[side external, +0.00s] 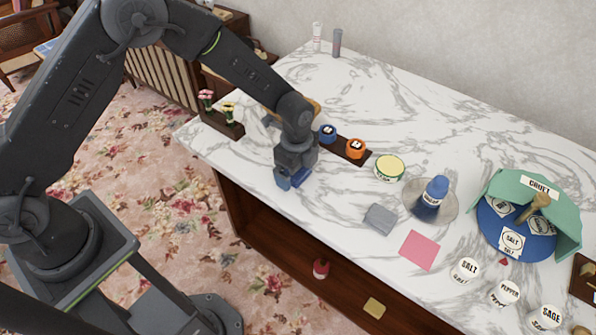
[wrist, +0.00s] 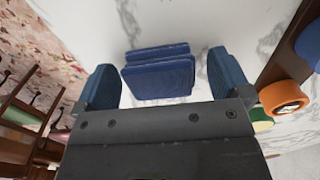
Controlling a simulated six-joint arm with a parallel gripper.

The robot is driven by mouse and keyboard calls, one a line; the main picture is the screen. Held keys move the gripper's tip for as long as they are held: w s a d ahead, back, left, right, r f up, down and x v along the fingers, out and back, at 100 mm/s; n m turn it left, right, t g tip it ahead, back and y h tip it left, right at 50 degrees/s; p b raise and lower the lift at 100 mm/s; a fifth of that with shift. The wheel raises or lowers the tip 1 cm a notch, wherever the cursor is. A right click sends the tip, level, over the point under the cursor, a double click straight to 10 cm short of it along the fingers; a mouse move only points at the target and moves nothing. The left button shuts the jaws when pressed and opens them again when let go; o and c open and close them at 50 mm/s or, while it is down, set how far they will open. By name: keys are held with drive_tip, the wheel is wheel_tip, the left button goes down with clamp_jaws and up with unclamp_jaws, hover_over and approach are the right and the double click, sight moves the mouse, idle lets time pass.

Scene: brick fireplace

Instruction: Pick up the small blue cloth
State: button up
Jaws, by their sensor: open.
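A small dark blue cloth (wrist: 160,78), seemingly folded in two layers, lies on the white marble top in the wrist view. It is between my two blue fingers, with a gap on each side. My gripper (wrist: 163,85) is open and points down at it. In the side view my gripper (side external: 292,181) is low near the front edge of the counter. There I cannot clearly tell the cloth apart from the blue fingertips.
A grey-blue square (side external: 380,218) and a pink square (side external: 420,250) lie to the right. A dark wooden tray (side external: 339,145) holds a blue jar (side external: 327,133) and an orange jar (side external: 355,149) behind my gripper. A yellow-topped tin (side external: 390,168) stands beyond.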

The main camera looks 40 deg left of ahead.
drive_tip(key=c, duration=1.1)
drive_tip(key=shift+o, duration=0.2)
drive_tip(key=shift+r, duration=0.1)
drive_tip(key=shift+r, duration=0.6)
wheel_tip(320, 180, up, 3)
drive_tip(key=s+a+r, duration=0.2)
drive_tip(key=a+r, duration=0.4)
drive_tip(key=a, duration=0.5)
drive_tip(key=shift+a+r, duration=0.25)
drive_tip(key=shift+r, duration=0.1)
